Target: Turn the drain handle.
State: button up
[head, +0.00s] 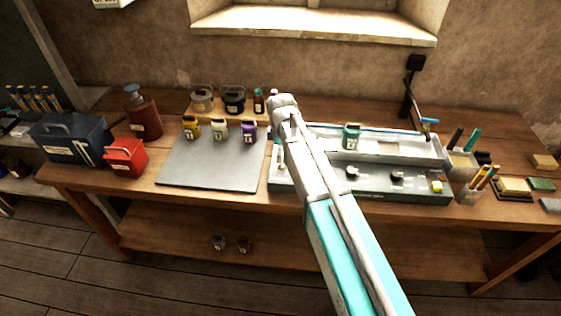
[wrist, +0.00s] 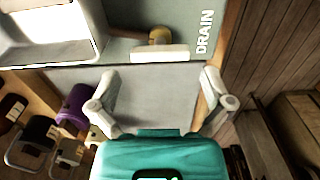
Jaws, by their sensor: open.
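The drain handle (wrist: 160,54) is a pale bar by a brass fitting (wrist: 158,35), beside the white word DRAIN (wrist: 205,33) on the grey-green sink unit (wrist: 125,48). My gripper (wrist: 160,102) is open, its two pale fingers spread wide. The handle lies ahead of the fingertips in the wrist view, between their lines and apart from them. Nothing shows between the fingers. In the head view the sink unit (head: 425,192) stands right of the grey mat, and my arm covers its left part. My gripper cannot be made out there.
The grey mat (head: 205,172) carries yellow (head: 191,127), white (head: 220,130) and purple (head: 249,133) jars. Lidded pots (head: 233,99) stand behind. A teal jar (head: 351,136) stands at the unit's basin. A red box (head: 124,157) is at the left; pen cups (head: 473,188) are at the right.

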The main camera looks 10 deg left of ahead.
jog(key=shift+f+b, duration=0.95)
jog(key=shift+f, duration=0.35)
jog(key=c, duration=0.9)
